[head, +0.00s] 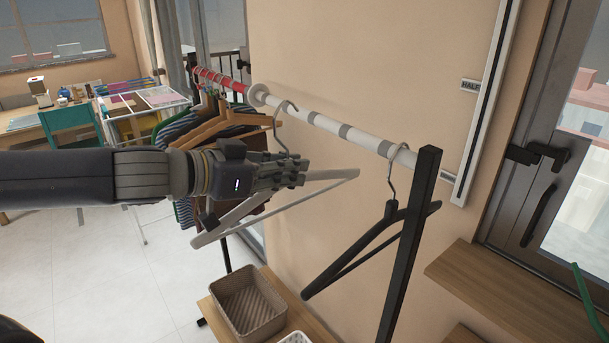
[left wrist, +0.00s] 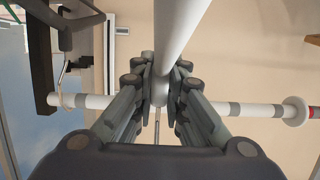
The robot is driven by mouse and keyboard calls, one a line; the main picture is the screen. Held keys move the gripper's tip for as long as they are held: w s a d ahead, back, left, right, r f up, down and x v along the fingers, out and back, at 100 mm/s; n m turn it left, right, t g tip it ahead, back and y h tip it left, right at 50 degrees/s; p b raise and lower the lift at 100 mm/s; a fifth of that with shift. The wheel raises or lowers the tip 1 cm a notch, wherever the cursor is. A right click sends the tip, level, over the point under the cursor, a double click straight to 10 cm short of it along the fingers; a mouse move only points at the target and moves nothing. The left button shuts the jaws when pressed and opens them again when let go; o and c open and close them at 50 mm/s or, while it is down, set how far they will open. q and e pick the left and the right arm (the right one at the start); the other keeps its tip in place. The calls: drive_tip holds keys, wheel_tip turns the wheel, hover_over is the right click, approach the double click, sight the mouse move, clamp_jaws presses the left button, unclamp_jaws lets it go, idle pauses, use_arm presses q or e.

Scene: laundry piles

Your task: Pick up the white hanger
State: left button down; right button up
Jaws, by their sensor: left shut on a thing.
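The white hanger (head: 318,189) hangs below the clothes rail, with its metal hook (head: 279,122) up at the rail in the head view. My left gripper (head: 300,174) is shut on the hanger near the base of its hook, and the fingers hide that part. In the left wrist view, the hanger's pale bar (left wrist: 178,35) runs between the fingers of my left gripper (left wrist: 160,85). I cannot tell whether the hook still rests on the rail. My right gripper is in neither view.
The white and grey rail (head: 335,127) ends at a black post (head: 408,250). A black hanger (head: 372,240) hangs right of the white one. Wooden hangers with clothes (head: 225,125) hang to the left. A woven basket (head: 248,303) stands below on a wooden shelf.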

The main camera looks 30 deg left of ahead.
sight(257, 195)
use_arm(q)
drive_tip(key=shift+f+b+v, duration=0.1)
drive_tip(key=shift+f+v, duration=0.1)
drive_tip(key=shift+v, duration=0.8)
drive_tip(key=shift+f+b+v, duration=0.15)
drive_tip(key=shift+f+v, duration=0.05)
drive_tip(key=shift+v, duration=0.85)
drive_tip(key=shift+f+b+v, duration=0.1)
drive_tip(key=shift+f+v, duration=0.1)
drive_tip(key=shift+v, duration=0.8)
drive_tip(key=shift+s, duration=0.2)
drive_tip(key=shift+a+f, duration=0.1)
